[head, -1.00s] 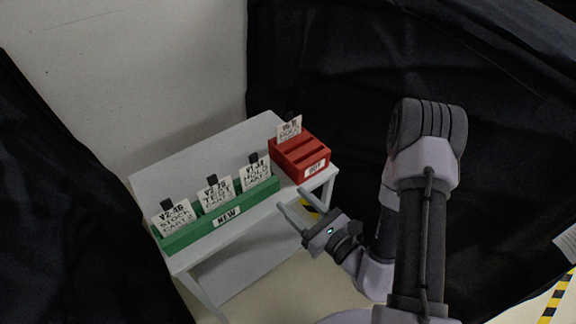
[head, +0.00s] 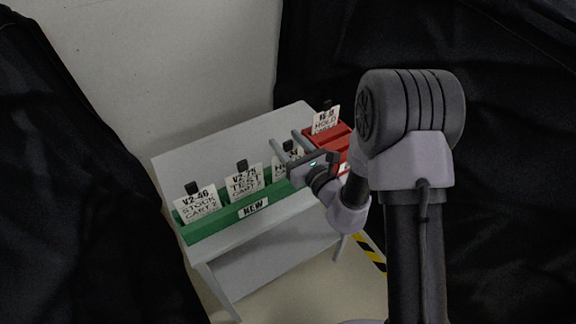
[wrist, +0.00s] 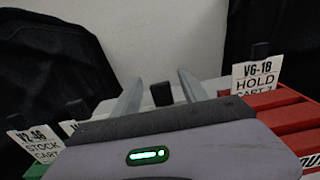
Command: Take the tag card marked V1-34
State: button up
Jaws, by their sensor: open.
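The third card (head: 281,166) in the green NEW rack (head: 205,228) is partly hidden by my gripper in the head view. Its code is covered now; in the earlier head frame it looks like V1-34, though small. Its black tab (head: 288,146) stands up between my fingers in the head view, and a black tab (wrist: 161,93) shows between them in the wrist view. My gripper (head: 285,139) is open and empty, its fingers reaching over the rack's right end. In the wrist view, the gripper body (wrist: 160,78) hides the card below the tab.
The V2-46 card (head: 198,205) and V2-75 card (head: 244,181) stand left in the same rack. A red rack (head: 330,139) holds the V6-18 HOLD card (head: 325,120) close on the right. Black curtains flank the grey cart (head: 225,144); a wall is behind.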

grip_shut()
notch_tip(320, 180, up, 15)
jog(key=p, duration=0.8)
jog(key=shift+p, duration=0.35)
